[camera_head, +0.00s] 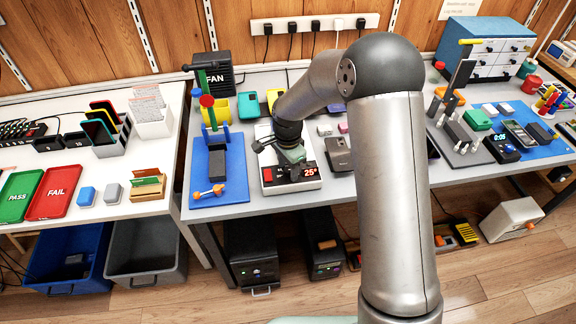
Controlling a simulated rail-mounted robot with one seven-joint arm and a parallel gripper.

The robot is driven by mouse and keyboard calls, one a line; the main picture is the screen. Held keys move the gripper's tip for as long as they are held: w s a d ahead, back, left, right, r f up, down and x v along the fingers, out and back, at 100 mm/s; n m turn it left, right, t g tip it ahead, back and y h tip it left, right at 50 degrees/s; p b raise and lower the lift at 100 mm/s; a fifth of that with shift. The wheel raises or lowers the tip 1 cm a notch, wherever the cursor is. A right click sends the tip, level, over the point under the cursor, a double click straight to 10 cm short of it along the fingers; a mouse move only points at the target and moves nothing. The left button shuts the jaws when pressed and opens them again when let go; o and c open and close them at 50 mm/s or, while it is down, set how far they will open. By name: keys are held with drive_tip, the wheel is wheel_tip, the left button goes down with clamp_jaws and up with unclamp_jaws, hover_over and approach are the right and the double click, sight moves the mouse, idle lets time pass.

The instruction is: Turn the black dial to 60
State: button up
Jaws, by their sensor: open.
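A white heating unit (311,185) sits on the middle table. It has a red switch (267,174) at its front left and a small dark display (309,172) reading 25° at its front right. A small dark shape (295,174) between the switch and the display may be the black dial, but it is too small to be sure. My gripper (290,157) is open and hangs over the unit, close above its front panel. The gripper covers part of the unit's top. Whether its fingers touch anything cannot be told.
A blue mat (200,178) with a clamp stand (207,100) lies left of the unit. A grey device (339,155) stands close on the right. My arm hides part of the table. Green PASS (19,196) and red FAIL (54,192) trays lie on the left table.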

drive_tip(key=c, duration=1)
